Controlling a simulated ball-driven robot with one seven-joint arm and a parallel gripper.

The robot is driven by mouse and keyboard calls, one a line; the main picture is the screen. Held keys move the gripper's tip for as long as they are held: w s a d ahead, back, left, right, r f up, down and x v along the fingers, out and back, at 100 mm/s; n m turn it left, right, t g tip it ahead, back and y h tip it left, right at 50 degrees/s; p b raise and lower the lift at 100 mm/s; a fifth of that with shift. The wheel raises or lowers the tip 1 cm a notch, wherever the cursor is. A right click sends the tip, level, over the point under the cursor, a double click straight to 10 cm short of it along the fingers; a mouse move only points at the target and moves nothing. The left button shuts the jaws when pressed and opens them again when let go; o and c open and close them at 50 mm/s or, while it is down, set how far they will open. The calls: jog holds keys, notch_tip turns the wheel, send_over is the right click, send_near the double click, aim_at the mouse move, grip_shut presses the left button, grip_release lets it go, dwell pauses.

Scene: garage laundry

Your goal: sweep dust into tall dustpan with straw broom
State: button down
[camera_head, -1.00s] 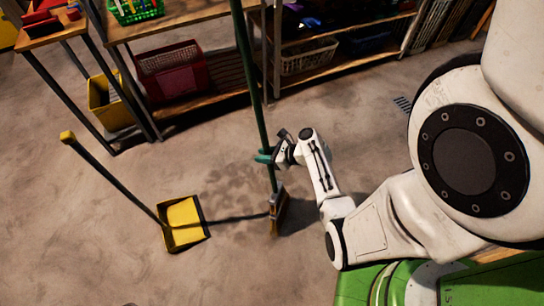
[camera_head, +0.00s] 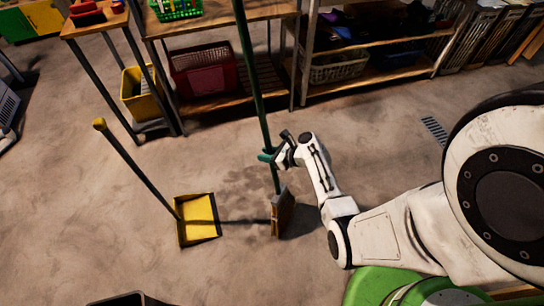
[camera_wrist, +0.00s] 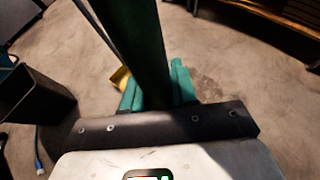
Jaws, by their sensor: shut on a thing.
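The straw broom has a long green handle (camera_head: 254,85) and a tan head (camera_head: 283,213) low at the floor. My gripper (camera_head: 268,155) is shut around the lower handle, which leans slightly. In the wrist view my green fingers (camera_wrist: 155,80) lie on both sides of the handle (camera_wrist: 142,40); the broom head is hidden there. The tall dustpan (camera_head: 198,220) is yellow with a dark edge and stands on the floor left of the broom head, apart from it. Its long handle (camera_head: 140,171) leans to the upper left. A darker patch, perhaps the dust (camera_head: 240,185), lies between them.
A workbench (camera_head: 218,28) with a red basket (camera_head: 203,72) below stands behind, beside a yellow bin (camera_head: 140,93) and a shelf (camera_head: 375,75). A dark bin (camera_head: 128,299) shows at the bottom edge. The floor around the dustpan is otherwise clear.

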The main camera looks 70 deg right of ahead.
jog(key=w+d+b, duration=0.1)
jog(key=w+b, duration=0.1)
jog(key=w, duration=1.1)
jog(key=shift+w+b, duration=0.15)
jog(key=shift+b, duration=0.2)
jog(key=shift+r, duration=0.15)
jog(key=r+p, duration=0.1)
jog(key=p, duration=0.1)
jog(key=s+r+p, duration=0.1)
jog(key=r+p, duration=0.1)
jog(key=s+r+p, duration=0.1)
jog(key=p, duration=0.1)
jog(key=shift+r, duration=0.35)
jog(key=shift+a, duration=0.1)
